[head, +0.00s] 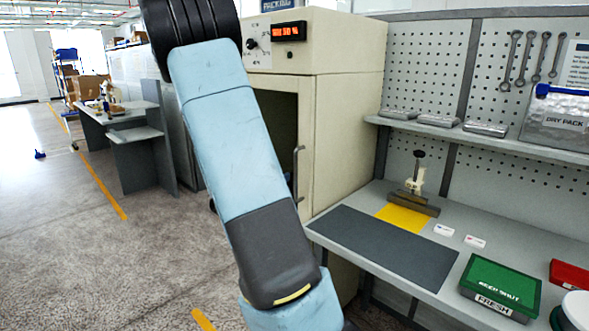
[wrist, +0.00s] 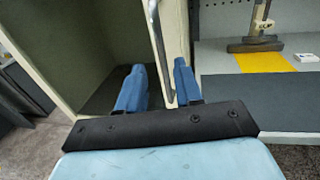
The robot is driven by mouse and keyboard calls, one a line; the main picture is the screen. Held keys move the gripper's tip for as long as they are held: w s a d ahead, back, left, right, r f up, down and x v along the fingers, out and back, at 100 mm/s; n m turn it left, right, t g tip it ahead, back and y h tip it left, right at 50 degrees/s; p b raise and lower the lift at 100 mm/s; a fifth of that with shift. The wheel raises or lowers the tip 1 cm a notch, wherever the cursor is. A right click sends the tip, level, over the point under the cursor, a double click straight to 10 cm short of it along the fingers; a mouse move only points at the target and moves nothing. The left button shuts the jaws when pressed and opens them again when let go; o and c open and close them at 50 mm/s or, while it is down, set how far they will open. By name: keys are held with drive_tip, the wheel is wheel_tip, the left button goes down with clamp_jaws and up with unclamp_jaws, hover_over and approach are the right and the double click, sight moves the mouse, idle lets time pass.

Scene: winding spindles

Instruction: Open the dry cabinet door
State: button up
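The cream dry cabinet (head: 347,130) stands in the middle of the head view, with a red lit display on top. Its front door frame (head: 305,130) surrounds a dark, greenish interior and looks flush with the cabinet. The vertical metal door handle (head: 296,170) is at the right side of the door; it also shows in the wrist view (wrist: 155,30). My gripper (wrist: 160,84) has its two blue fingers apart, one on each side of the handle's lower part. I cannot tell whether either finger touches it. In the head view my arm hides much of the door and the gripper.
A grey workbench (head: 500,240) adjoins the cabinet on the right, with a dark mat (head: 385,245), a sealer-like tool (head: 415,195) and a green box (head: 500,285). A shelf and pegboard stand above it. Open floor (head: 60,220) lies to the left.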

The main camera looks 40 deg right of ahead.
sight(295, 168)
drive_tip(key=x, duration=1)
drive_tip(key=shift+d, duration=0.25)
drive_tip(key=shift+c, duration=0.3)
clamp_jaws()
drive_tip(key=shift+a, duration=0.3)
